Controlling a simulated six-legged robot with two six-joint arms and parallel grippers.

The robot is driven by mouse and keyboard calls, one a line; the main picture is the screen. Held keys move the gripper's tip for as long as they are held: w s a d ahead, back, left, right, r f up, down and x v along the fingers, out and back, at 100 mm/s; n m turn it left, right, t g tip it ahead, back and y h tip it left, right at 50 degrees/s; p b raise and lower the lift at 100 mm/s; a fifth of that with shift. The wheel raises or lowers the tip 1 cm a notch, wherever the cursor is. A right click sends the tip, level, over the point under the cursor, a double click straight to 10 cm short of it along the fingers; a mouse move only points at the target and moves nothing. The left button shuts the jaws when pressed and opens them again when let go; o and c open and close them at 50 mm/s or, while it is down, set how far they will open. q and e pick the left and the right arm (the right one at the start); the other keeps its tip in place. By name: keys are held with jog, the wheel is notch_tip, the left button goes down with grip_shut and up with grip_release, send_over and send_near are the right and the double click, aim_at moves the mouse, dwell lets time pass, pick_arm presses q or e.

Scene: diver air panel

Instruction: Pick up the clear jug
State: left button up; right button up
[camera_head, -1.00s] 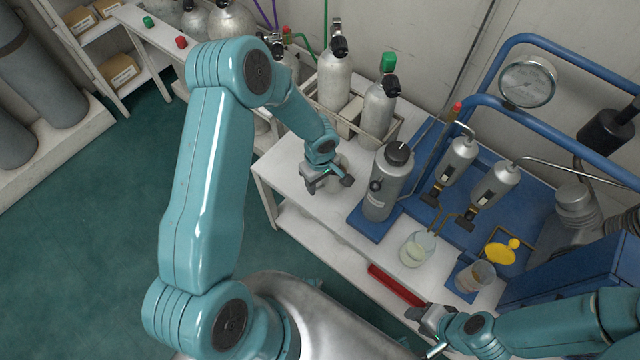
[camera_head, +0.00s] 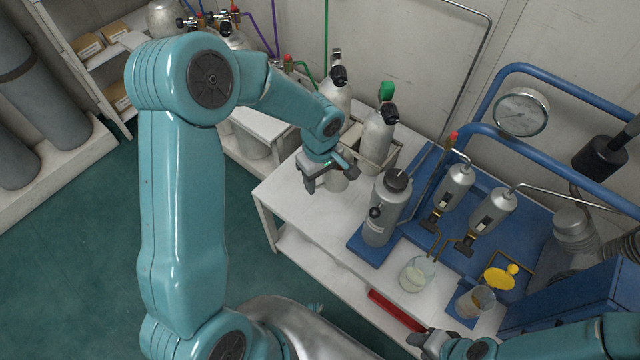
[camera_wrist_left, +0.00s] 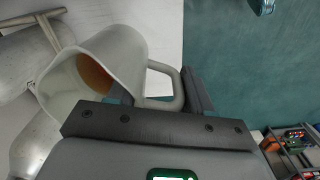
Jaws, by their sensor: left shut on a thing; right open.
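A pale, greyish see-through jug (camera_wrist_left: 95,75) with a loop handle fills the upper left of the left wrist view, tilted in the picture, with an orange-brown patch inside its mouth. My left gripper (camera_wrist_left: 160,90) is shut on the jug's handle. In the head view my left gripper (camera_head: 328,172) is over the back-left part of the white bench (camera_head: 290,200), and part of the jug (camera_head: 338,184) shows behind and below it. I cannot tell how far the jug is above the bench. My right gripper (camera_head: 428,345) is open at the bottom edge, partly cut off.
A grey bottle (camera_head: 382,215) stands on a blue base right of the jug. Gas cylinders (camera_head: 377,138) stand behind it. A glass beaker (camera_head: 417,273) and a cup with brown contents (camera_head: 475,301) are nearer. A blue-framed panel (camera_head: 515,225) fills the right.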

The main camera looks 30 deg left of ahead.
pick_arm(q)
jog(key=shift+r, duration=1.25)
